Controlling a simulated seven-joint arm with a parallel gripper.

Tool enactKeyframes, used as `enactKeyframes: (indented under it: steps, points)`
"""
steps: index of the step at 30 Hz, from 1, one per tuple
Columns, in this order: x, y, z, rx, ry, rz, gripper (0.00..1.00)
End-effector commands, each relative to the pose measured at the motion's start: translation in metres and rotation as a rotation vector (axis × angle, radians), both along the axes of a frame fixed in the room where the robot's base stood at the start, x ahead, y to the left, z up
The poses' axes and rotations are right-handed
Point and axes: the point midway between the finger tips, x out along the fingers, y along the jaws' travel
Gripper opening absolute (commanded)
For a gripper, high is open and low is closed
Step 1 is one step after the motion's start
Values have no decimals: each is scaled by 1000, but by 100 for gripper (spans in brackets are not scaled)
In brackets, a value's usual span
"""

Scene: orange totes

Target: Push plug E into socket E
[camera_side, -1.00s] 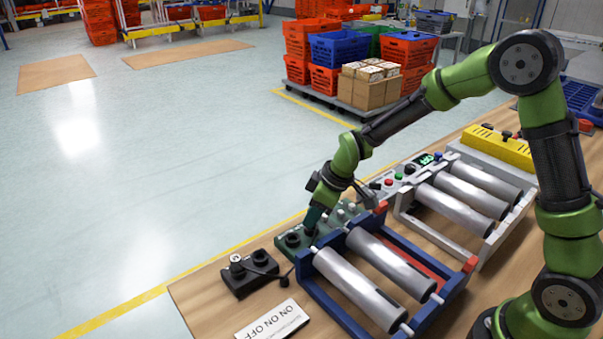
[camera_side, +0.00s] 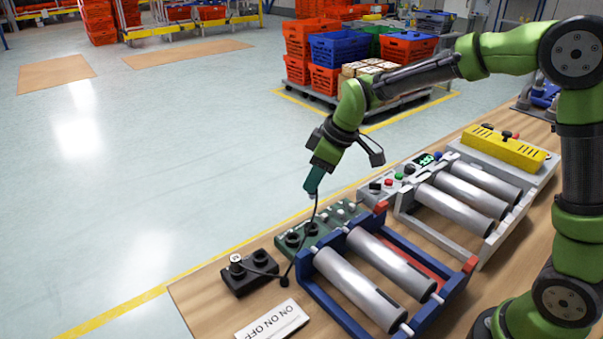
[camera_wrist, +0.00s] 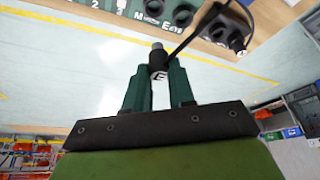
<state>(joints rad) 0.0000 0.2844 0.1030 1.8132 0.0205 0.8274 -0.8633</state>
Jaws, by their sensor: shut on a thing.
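My gripper (camera_side: 313,186) is in the air above the green socket block (camera_side: 328,226). Dark round sockets (camera_wrist: 183,15) show at the top of the wrist view, apart from the plug.
A white label plate (camera_side: 271,320) lies in front. The air around my gripper is clear.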

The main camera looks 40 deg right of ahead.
Motion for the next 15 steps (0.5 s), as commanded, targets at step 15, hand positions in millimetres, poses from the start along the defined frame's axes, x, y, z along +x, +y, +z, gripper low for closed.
enactKeyframes:
  steps: [15]
  points:
    - [0, 45, -21, -3, 1, 7, 0]
